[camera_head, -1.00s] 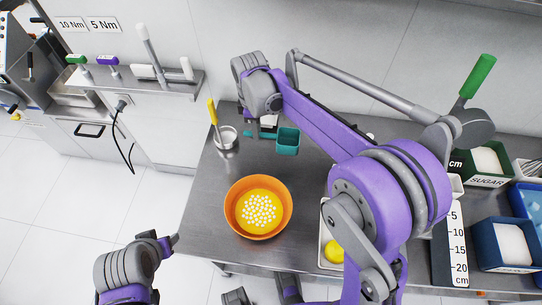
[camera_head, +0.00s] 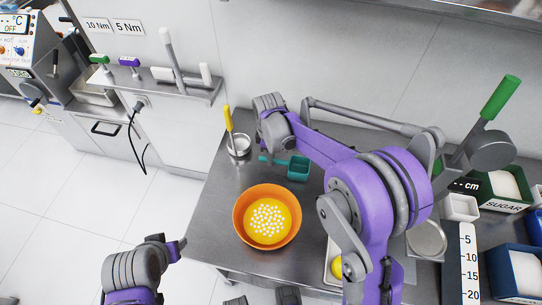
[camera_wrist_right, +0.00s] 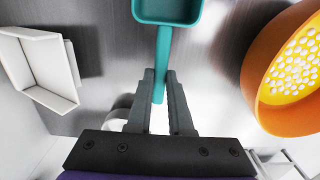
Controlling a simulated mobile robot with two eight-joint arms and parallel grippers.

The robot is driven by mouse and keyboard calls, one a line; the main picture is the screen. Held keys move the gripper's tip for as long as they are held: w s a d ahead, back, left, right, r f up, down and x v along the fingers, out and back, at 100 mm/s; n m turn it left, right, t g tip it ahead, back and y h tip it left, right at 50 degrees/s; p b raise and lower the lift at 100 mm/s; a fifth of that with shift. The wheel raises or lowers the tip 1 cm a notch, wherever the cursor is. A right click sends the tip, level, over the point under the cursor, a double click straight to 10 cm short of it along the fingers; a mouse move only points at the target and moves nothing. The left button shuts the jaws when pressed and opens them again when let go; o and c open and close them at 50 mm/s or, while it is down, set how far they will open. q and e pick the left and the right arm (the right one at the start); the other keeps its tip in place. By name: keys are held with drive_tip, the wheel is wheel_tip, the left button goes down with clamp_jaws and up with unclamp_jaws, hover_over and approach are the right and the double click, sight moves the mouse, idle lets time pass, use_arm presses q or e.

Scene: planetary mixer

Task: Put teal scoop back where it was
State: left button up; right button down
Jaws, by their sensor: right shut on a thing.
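The teal scoop (camera_head: 299,168) is at the back of the metal table in the head view, behind and right of the orange bowl (camera_head: 238,222). My right gripper (camera_wrist_right: 160,82) is shut on its handle, with the scoop's cup (camera_wrist_right: 168,10) beyond the fingertips in the right wrist view. Whether the scoop touches the table is unclear. In the head view my right arm partly covers that gripper. My left gripper (camera_head: 180,247) is at the lower left, beside the table; its jaws cannot be made out.
A metal cup (camera_head: 239,146) with a yellow-handled tool (camera_head: 228,117) stands left of the scoop. A white open container (camera_wrist_right: 48,72) shows in the right wrist view. The bowl holds yellow contents with white pieces. A sugar bin (camera_head: 502,203) and ruler (camera_head: 467,262) are at right.

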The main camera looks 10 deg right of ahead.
drive_tip(key=c, duration=0.8)
unclamp_jaws()
drive_tip(key=shift+f, duration=0.1)
wheel_tip(320, 180, up, 12)
drive_tip(key=p, duration=0.1)
drive_tip(key=s+d+f+m+t, duration=0.1)
drive_tip(key=s+m, duration=0.3)
drive_tip(key=s, duration=0.4)
drive_tip(key=s+d+f+m+t, duration=0.1)
drive_tip(key=s+d+m+t, duration=0.1)
drive_tip(key=s+m, duration=0.2)
drive_tip(key=s+d+f+m+t, duration=0.1)
drive_tip(key=s+m, duration=0.3)
drive_tip(key=s, duration=0.7)
drive_tip(key=shift+s+d+f+m+t, duration=0.15)
drive_tip(key=shift+s+d+m+t, duration=0.2)
drive_tip(key=shift+d+t, duration=0.35)
